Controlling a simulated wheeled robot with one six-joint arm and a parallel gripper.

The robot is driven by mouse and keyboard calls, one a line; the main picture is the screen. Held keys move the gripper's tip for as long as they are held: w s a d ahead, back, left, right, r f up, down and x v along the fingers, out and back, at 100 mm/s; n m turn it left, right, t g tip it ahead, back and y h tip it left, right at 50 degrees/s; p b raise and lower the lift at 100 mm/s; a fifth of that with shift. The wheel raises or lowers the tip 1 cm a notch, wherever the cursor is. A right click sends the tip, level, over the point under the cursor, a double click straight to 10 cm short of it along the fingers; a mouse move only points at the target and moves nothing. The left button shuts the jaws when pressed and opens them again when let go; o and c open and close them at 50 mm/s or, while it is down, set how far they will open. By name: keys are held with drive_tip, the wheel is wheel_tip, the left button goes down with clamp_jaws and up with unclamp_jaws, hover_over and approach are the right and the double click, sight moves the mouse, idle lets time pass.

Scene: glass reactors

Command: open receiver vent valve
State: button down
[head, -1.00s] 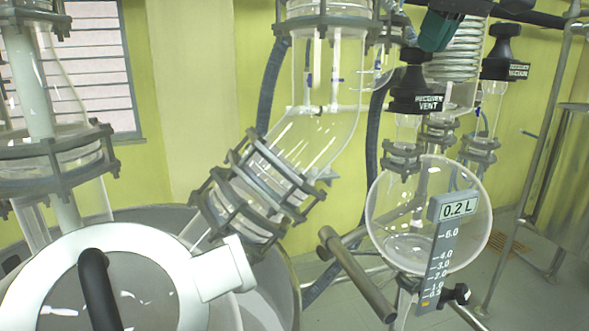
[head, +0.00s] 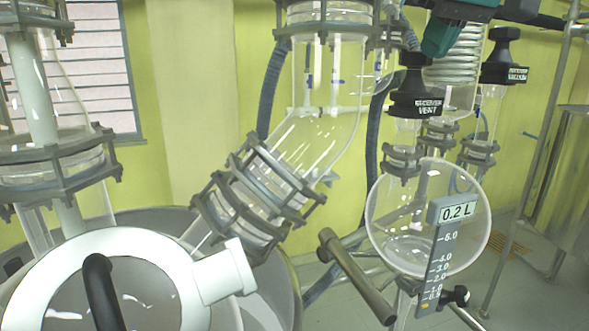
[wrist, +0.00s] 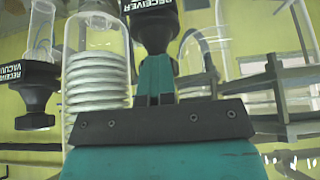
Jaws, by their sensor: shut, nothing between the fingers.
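The receiver vent valve has a black knob (head: 411,78) over a black collar labelled "RECEIVER VENT". It stands upright above the round glass receiver (head: 385,225), which carries a 0.2 L readout. My teal gripper (head: 434,46) is at the top of the head view, just above and to the right of the knob. In the wrist view my gripper (wrist: 155,80) has its fingers together and empty. Their tips point at the black vent valve (wrist: 155,28), whose label appears upside down. I cannot tell whether they touch it.
The receiver vacuum valve (head: 500,60) stands to the right, and it shows at left in the wrist view (wrist: 36,95). A glass coil condenser (head: 462,50) rises behind my gripper. A clamped glass elbow (head: 262,190) is to the left, and a metal frame pole (head: 530,170) to the right.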

drive_tip(key=shift+w+d+f+p, duration=0.2)
drive_tip(key=shift+d+f+p, duration=0.05)
drive_tip(key=shift+d+p, duration=0.5)
drive_tip(key=shift+d, duration=0.1)
drive_tip(key=shift+s+f, duration=0.1)
drive_tip(key=shift+s, duration=0.05)
wheel_tip(320, 180, up, 7)
drive_tip(key=p, duration=0.6)
drive_tip(key=shift+f, duration=0.2)
drive_tip(key=shift+s+d, duration=0.1)
